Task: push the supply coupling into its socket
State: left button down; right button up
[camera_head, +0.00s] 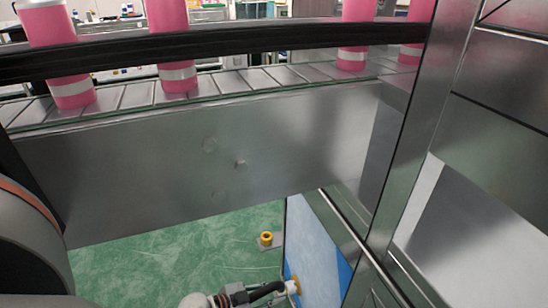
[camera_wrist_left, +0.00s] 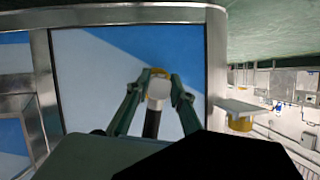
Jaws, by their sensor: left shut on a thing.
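My left gripper (camera_wrist_left: 157,96) is shut on the supply coupling (camera_wrist_left: 158,89), a pale grey cylinder with a black stem or hose running back from it. The coupling's front end is at the yellow ring of the socket (camera_wrist_left: 157,71) on the blue and white panel. I cannot tell whether it is seated or only touching. In the head view my left gripper (camera_head: 284,289) reaches in at the bottom edge, with the pale coupling (camera_head: 291,287) against the panel. The socket is mostly hidden there. My right gripper is in neither view.
A yellow cup-like fitting (camera_head: 266,238) sits on a small bracket beside the panel; it also shows in the wrist view (camera_wrist_left: 240,123). A steel conveyor side (camera_head: 130,170) carrying pink cans (camera_head: 70,90) crosses above. A metal post (camera_head: 415,130) stands at right. Green floor lies below.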

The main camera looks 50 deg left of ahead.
pick_arm(q)
jog(key=shift+w+d, duration=0.35)
jog(key=shift+w, duration=0.1)
jog(key=c, duration=1.7)
grip_release()
jog(key=shift+r, duration=0.1)
